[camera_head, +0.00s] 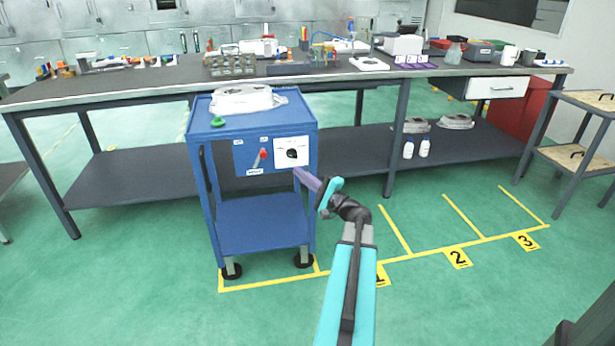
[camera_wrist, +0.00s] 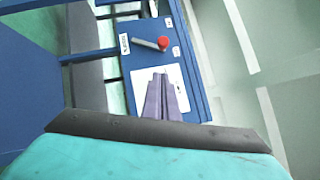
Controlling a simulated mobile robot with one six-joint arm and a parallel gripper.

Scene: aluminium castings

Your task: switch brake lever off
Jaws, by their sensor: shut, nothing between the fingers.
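The brake lever (camera_head: 258,158) is a grey handle with a red knob on the blue front panel of the cart. In the head view it slants up to the right, knob at the upper end. It also shows in the wrist view (camera_wrist: 149,43), with the red knob toward the right. My gripper (camera_head: 298,172) is shut and empty. Its purple fingers are at the lower right of the lever, close to the white dial plate (camera_head: 291,157). In the wrist view the fingers cover part of that plate, and the lever lies beyond their tips, apart from them.
The blue cart (camera_head: 262,207) carries a metal casting (camera_head: 243,99) and a green knob (camera_head: 218,122) on top. A long workbench (camera_head: 130,88) stands behind it. Yellow floor lines mark numbered bays to the right, where the green floor is clear.

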